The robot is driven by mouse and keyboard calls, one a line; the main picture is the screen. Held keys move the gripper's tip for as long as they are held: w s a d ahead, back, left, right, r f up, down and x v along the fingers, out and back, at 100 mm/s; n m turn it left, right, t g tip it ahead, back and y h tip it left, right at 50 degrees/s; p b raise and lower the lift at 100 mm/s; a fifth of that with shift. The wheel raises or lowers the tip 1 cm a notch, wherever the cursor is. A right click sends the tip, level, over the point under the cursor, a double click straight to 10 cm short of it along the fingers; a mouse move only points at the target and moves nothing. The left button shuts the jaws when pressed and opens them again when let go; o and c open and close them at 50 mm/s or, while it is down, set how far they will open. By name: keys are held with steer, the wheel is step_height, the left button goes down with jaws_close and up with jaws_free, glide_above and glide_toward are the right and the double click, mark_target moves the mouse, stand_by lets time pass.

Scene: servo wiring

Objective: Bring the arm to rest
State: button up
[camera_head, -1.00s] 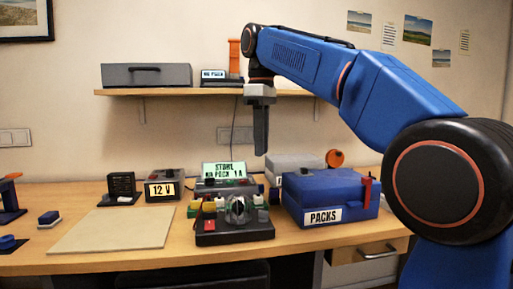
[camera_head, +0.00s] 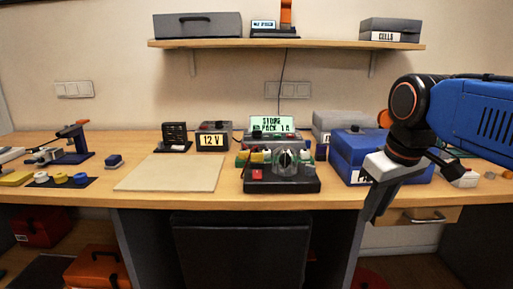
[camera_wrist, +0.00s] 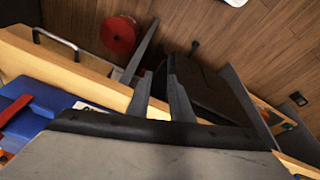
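My gripper (camera_head: 372,213) hangs at the right, in front of the blue PACKS case (camera_head: 346,150) and over the table's front edge, tilted downward. In the wrist view my gripper (camera_wrist: 161,75) shows its two fingers apart with nothing between them. My arm reaches in from the right edge of the head view. The gripper hides part of the PACKS case and its label.
The wooden table (camera_head: 225,198) carries a tan mat (camera_head: 172,172), a black tester (camera_head: 282,181), a 12 V box (camera_head: 212,140) and a STORE display (camera_head: 272,124). A shelf (camera_head: 290,43) is above. A drawer handle (camera_wrist: 55,38) and red reel (camera_wrist: 119,34) show in the wrist view.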

steer(key=s+d+f+m, duration=0.1)
steer(key=s+f+m, duration=0.1)
steer(key=s+f, duration=0.3)
steer(key=s+d+f+m+t, duration=0.1)
steer(key=s+f, duration=0.4)
steer(key=f, duration=0.6)
steer(key=shift+d+f+m+t, duration=0.25)
steer(key=shift+d+m+t, duration=0.05)
steer(key=shift+d+m, duration=0.25)
